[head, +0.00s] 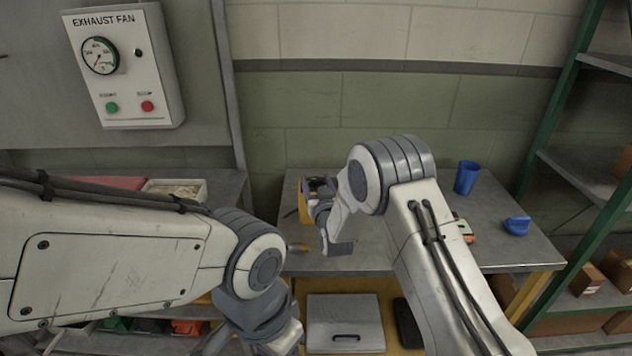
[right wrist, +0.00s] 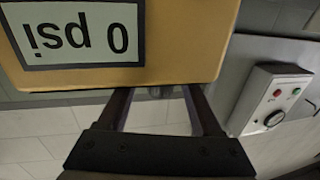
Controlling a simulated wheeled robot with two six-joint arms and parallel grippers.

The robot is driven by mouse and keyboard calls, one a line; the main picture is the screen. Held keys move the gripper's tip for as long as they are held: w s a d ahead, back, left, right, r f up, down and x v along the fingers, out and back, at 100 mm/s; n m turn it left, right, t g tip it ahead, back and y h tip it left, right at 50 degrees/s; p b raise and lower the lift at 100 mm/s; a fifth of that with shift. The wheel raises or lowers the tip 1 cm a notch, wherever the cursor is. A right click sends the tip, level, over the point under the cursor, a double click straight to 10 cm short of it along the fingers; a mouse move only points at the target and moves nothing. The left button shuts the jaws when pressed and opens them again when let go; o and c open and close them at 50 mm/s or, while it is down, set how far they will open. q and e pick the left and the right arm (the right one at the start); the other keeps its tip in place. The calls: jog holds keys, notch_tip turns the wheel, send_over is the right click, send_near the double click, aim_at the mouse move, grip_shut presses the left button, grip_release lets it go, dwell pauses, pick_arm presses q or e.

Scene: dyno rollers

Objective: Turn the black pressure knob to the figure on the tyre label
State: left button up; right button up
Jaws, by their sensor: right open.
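A yellow box (right wrist: 190,45) with a display reading "0 psi", upside down in the right wrist view, is close in front of my right gripper (right wrist: 158,93). The gripper's two dark fingers are apart, one on each side of a small grey part at the box's edge. I cannot tell whether this part is the black knob or whether the fingers touch it. In the head view the yellow box (head: 305,212) stands on the bench, partly hidden by my right gripper (head: 319,187). My left gripper is out of view below my left wrist. No tyre label is visible.
A grey case (head: 345,318) lies below. An exhaust fan panel (head: 125,65) hangs on the left wall. Green-framed shelves (head: 570,100) stand right.

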grip_shut()
jog(key=shift+a+f+m+h+b, duration=0.1)
jog(key=shift+a+m+h+b, duration=0.05)
jog(key=shift+m+h+b, duration=0.8)
jog(key=m+h+b, duration=0.1)
jog(key=h, duration=0.1)
jog(key=shift+h, duration=0.35)
jog(key=shift+m+h, duration=0.75)
jog(key=shift+h, duration=0.35)
jog(key=shift+m+g+h+b, duration=0.3)
jog(key=shift+m+g+h, duration=0.2)
jog(key=shift+m+h, duration=1)
jog(key=shift+h, duration=0.6)
grip_release()
